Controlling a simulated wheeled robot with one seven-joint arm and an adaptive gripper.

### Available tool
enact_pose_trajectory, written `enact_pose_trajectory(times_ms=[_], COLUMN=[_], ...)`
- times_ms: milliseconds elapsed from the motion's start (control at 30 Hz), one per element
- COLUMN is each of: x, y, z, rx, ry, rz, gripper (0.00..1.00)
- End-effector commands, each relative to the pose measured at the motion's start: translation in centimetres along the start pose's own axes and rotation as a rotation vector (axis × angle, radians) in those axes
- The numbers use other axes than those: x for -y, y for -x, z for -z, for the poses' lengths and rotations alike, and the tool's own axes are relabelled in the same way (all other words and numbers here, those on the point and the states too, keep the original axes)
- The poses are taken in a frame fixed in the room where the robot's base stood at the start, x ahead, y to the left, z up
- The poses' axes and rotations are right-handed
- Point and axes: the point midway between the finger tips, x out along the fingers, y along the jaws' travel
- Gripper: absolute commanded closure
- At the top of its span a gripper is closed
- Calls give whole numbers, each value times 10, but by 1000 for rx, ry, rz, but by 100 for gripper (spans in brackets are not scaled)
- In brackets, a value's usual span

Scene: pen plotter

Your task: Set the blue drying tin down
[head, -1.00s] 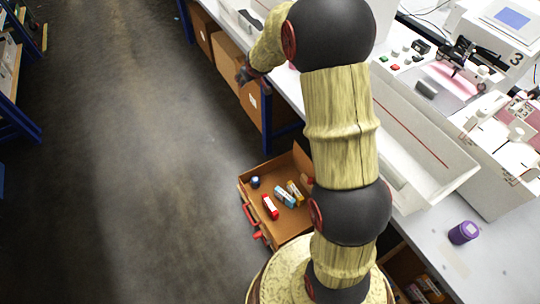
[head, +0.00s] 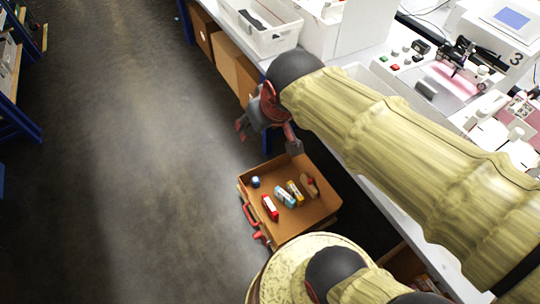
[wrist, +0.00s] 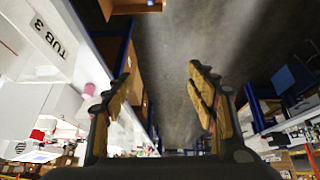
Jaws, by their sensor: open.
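A small blue round tin (head: 255,181) sits in the far left corner of an open brown drawer or case (head: 312,225) low by the bench. I take it for the blue drying tin. My gripper (head: 266,137) is in the air above and beyond the drawer, beside the bench edge, apart from the tin. In the wrist view, its two fingers (wrist: 162,100) are spread wide with nothing between them. The tin cannot be made out in the wrist view.
The drawer also holds a red-and-white box (head: 270,207), a light blue box (head: 285,196), a yellow box (head: 295,192) and a brown item (head: 309,187). A white tub (head: 262,35) stands on the bench. The grey floor (head: 130,170) at left is clear.

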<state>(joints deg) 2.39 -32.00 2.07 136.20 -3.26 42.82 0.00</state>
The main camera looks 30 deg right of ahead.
Motion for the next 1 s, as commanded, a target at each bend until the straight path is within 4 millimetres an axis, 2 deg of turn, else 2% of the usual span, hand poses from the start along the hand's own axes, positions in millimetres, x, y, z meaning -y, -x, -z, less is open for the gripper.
enact_pose_trajectory(times_ms=[33, 133, 200, 333, 700, 900, 1000], x=[6, 14, 18, 22, 24, 22, 22], y=[10, 23, 28, 34, 36, 54, 56], z=[-17, -45, -60, -76, -79, -68, -67], rx=[3, 22, 32, 43, 47, 47, 47], ry=[-1, -2, -4, -4, -4, -5, -5], rz=[13, 33, 45, 57, 60, 60, 60], gripper=[43, 43, 43, 43, 43, 43, 43])
